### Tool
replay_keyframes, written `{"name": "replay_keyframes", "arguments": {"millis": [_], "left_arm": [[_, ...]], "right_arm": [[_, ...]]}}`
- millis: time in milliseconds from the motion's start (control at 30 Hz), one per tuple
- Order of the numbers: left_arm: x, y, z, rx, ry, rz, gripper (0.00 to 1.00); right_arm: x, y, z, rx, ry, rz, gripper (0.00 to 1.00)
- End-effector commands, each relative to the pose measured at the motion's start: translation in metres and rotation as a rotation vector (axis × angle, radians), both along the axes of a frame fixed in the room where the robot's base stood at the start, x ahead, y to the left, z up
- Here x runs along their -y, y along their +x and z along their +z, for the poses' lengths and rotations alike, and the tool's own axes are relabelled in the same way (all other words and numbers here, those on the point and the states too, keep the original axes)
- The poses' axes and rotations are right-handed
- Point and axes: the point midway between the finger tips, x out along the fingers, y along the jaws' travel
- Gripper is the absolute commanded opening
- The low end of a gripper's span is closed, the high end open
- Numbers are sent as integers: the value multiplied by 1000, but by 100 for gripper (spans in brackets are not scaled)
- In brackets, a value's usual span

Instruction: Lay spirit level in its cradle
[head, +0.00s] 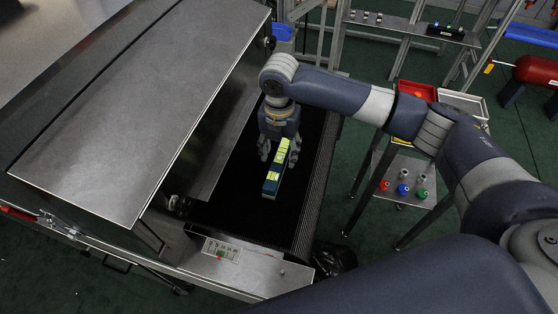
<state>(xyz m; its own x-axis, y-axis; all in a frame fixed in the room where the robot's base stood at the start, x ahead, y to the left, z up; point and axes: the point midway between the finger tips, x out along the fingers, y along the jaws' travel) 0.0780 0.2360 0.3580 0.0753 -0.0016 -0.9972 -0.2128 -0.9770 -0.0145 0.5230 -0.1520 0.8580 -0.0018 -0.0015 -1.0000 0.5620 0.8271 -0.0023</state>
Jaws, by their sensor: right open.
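A long blue bar with yellow-green panels on top (271,186), which looks like the spirit level, is on or just above the black conveyor belt (240,190) of the dryer. My right gripper (279,154) points down over the far part of the bar, open, with a finger on each side of it. I cannot tell whether the fingers touch the bar. A small black holder (445,32) with light spots sits on the metal shelf at the upper right; I cannot tell whether it is the cradle. My left gripper is not in view.
The dryer's steel hood (130,120) stands left of the belt, and a control panel (222,250) is at its near end. At right, a stand holds a red bin (417,91), a white bin (462,103) and several colored bottles (403,189). A red cylinder (536,71) lies far right.

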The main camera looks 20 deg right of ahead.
Motion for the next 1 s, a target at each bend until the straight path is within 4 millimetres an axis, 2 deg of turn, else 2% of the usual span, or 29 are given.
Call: {"name": "replay_keyframes", "arguments": {"millis": [100,167,400,467,633,1000], "left_arm": [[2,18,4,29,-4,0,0],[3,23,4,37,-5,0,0],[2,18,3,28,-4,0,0],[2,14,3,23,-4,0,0],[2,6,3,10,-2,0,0],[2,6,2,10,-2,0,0]], "right_arm": [[0,0,-14,-1,0,1,50],[0,0,-18,1,0,1,50],[0,0,-20,1,0,2,50],[-1,0,-20,1,0,2,39],[-1,0,-20,1,0,2,0],[-1,1,-18,4,2,2,0]]}}
